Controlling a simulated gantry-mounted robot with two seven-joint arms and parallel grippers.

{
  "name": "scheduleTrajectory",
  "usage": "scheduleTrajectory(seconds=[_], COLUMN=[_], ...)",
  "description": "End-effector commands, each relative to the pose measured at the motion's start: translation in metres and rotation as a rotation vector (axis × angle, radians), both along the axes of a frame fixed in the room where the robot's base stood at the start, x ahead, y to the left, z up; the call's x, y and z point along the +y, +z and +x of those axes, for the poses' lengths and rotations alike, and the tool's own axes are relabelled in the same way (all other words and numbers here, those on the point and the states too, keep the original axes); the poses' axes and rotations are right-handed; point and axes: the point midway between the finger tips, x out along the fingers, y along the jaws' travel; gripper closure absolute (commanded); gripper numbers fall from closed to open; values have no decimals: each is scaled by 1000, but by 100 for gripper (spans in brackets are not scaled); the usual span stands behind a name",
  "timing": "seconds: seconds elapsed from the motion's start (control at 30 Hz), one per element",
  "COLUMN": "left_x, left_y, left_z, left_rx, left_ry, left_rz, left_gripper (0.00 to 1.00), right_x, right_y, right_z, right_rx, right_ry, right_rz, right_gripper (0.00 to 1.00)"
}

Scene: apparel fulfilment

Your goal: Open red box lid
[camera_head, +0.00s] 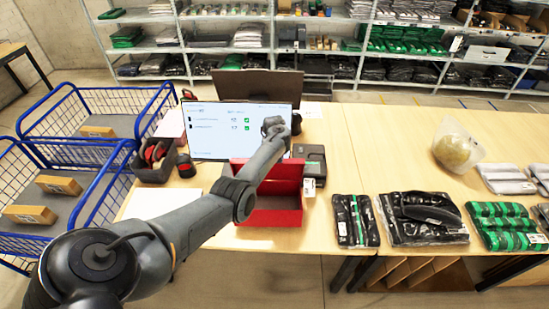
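The red box (270,218) stands on the wooden table near its front edge, in the middle of the view. A red panel (287,168), which looks like its lid, is raised at the back, with a darker red hollow in front of it. My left arm crosses in front of the box's left side and hides part of it. My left gripper (274,127) is beyond and above the box, in front of the monitor. It is small and its fingers are not clear, so I cannot tell if it is open or touches the lid. My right gripper is out of view.
A monitor (215,128) stands behind the box. A dark device (311,158) is close on its right, and a black bin (153,166) is on its left. Bagged garments (424,217) lie to the right. Blue-rimmed wire carts (83,148) stand at left.

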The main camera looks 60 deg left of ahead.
Motion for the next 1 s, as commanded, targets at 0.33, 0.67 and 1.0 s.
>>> scheduleTrajectory(seconds=[0.33, 0.67, 1.0], left_x=[2, 1, 0], left_y=[2, 1, 5], left_z=[0, 0, 0], left_rx=[-3, -2, 0], left_ry=[0, 0, 0], left_rz=[5, 3, 2], left_gripper=[100, 26, 26], right_x=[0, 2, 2], right_y=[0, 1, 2], right_z=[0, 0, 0], right_rx=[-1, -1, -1], right_ry=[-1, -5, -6], right_rz=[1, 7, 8], right_gripper=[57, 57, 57])
